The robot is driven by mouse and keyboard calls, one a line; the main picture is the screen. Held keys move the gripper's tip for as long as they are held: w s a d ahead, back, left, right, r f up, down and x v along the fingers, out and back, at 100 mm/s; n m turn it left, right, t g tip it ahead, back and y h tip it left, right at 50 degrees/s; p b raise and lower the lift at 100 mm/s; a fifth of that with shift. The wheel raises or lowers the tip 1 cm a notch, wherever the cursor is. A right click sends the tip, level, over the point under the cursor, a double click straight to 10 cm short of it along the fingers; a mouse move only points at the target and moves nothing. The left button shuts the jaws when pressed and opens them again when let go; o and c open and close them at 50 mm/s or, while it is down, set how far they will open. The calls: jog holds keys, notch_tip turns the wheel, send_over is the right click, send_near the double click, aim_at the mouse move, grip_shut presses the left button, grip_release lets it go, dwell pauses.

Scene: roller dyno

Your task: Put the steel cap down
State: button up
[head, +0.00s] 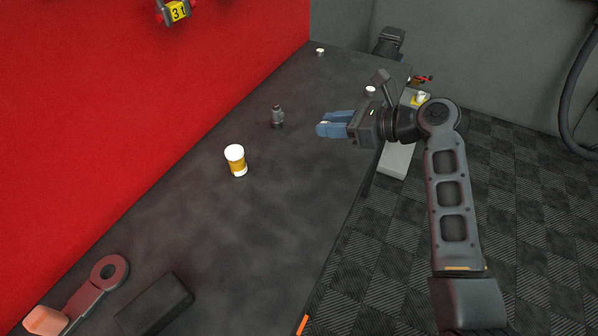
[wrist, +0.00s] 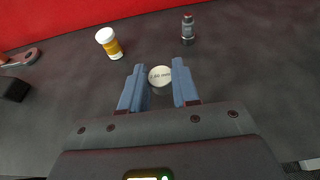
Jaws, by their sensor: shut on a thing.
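The steel cap (wrist: 160,76) is a small pale round disc with dark "mm" lettering on its top. In the wrist view it sits between the two blue fingers of my gripper (wrist: 158,88), near their tips. My gripper (head: 334,124) is shut on it. In the head view the gripper is over the right part of the dark bench top (head: 225,235), and its fingers mostly hide the cap. I cannot tell exactly how high the cap is above the bench.
A white-and-yellow bottle (head: 237,161) and a small grey cylinder (head: 277,117) stand left of my gripper. Small pale caps lie farther back (head: 320,52) and near my wrist (head: 370,91). A wrench-like tool (head: 98,283) and dark block (head: 150,304) lie at front left. The bench middle is clear.

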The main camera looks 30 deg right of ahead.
send_over(306, 182)
notch_tip(306, 182, down, 5)
jog(key=shift+r, duration=0.1)
jog(key=shift+f, duration=2.1)
jog(key=o, duration=1)
jog(key=shift+o, duration=0.2)
jog(key=v, duration=1.2)
jog(key=shift+s+f, duration=0.1)
